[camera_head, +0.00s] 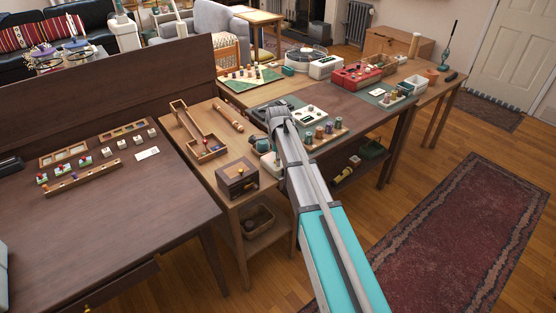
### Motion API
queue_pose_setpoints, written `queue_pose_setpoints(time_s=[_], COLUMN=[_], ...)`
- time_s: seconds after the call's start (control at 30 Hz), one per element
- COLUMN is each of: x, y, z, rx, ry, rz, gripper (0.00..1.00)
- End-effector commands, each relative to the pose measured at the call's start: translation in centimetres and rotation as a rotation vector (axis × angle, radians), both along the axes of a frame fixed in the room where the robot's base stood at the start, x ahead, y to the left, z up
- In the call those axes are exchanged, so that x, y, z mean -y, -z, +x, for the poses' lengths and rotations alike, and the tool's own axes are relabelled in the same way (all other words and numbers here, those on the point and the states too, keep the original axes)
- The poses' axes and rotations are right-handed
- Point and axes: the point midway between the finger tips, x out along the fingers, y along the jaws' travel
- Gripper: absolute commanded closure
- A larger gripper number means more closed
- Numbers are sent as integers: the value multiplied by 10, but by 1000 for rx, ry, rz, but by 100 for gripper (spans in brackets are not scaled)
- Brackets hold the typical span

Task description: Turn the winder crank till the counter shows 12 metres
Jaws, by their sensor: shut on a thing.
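My arm reaches from the bottom of the view to the work tables in the middle. My gripper (277,117) is at its far end, small and partly hidden by the wrist. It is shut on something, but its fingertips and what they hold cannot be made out. A small teal item (262,143) and a pale item (270,163) show just left of my forearm, partly covered by it. I cannot make out the winder, its crank or the counter's figure for sure.
A wooden box (237,181) stands at the near table corner. A white panel (310,116) and a rack of spools (325,131) lie right of my wrist. A red case (357,76) is farther back. The dark desk (110,225) fills the left; floor is free at right.

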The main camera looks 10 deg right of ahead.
Motion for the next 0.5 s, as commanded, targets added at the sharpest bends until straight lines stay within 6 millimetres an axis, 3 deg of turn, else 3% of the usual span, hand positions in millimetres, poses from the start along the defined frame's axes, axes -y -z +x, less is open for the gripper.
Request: queue_pose_setpoints(time_s=[0.03,0.07,0.23,0.5], x=[0,0,0,0], y=[0,0,0,0], z=[0,0,0,0], rx=[-1,-1,-1,0], ry=[-1,-1,-1,-2], rz=[0,0,0,0], gripper=[100,72,41,39])
